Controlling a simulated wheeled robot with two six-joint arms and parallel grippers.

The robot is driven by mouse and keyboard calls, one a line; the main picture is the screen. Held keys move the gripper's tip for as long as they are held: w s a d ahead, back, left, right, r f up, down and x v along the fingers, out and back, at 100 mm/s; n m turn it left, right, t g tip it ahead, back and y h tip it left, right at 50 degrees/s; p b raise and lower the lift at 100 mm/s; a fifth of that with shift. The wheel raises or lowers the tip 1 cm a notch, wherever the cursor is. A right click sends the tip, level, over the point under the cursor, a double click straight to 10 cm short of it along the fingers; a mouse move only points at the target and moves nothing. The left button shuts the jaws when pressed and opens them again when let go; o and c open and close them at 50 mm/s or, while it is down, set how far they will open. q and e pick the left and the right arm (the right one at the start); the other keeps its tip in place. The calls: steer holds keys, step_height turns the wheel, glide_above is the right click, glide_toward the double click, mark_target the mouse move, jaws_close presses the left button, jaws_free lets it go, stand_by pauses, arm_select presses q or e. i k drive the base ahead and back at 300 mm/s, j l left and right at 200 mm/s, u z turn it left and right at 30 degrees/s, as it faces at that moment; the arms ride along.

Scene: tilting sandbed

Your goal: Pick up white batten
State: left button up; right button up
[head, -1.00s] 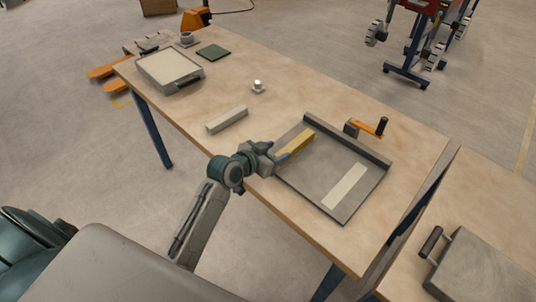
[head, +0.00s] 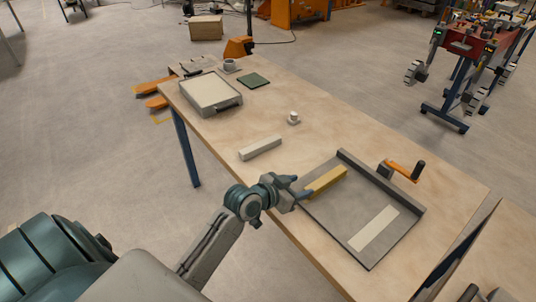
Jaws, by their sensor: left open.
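A white batten (head: 260,149), a pale square bar, lies on the wooden table left of the sandbed tray. A flat pale strip (head: 373,229) lies on the right part of the tray floor. A yellow batten (head: 326,182) lies along the left part of the tray (head: 345,204). My left gripper (head: 305,186) is open at the tray's left edge, by the near end of the yellow batten. It is to the right of and nearer than the white batten, apart from it. No batten is between its fingers that I can see. My right gripper is not in view.
An orange crank (head: 402,170) stands at the tray's far right side. A shallow pale box (head: 210,93), a green pad (head: 253,81) and a small white knob (head: 294,118) are farther back on the table. Bare wood surrounds the white batten.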

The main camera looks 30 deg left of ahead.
mark_target(248, 152)
steer(key=j+z, duration=0.25)
steer(key=j, duration=0.45)
steer(key=k+j+z, duration=0.1)
steer(key=j+z, duration=0.15)
steer(key=j, duration=0.45)
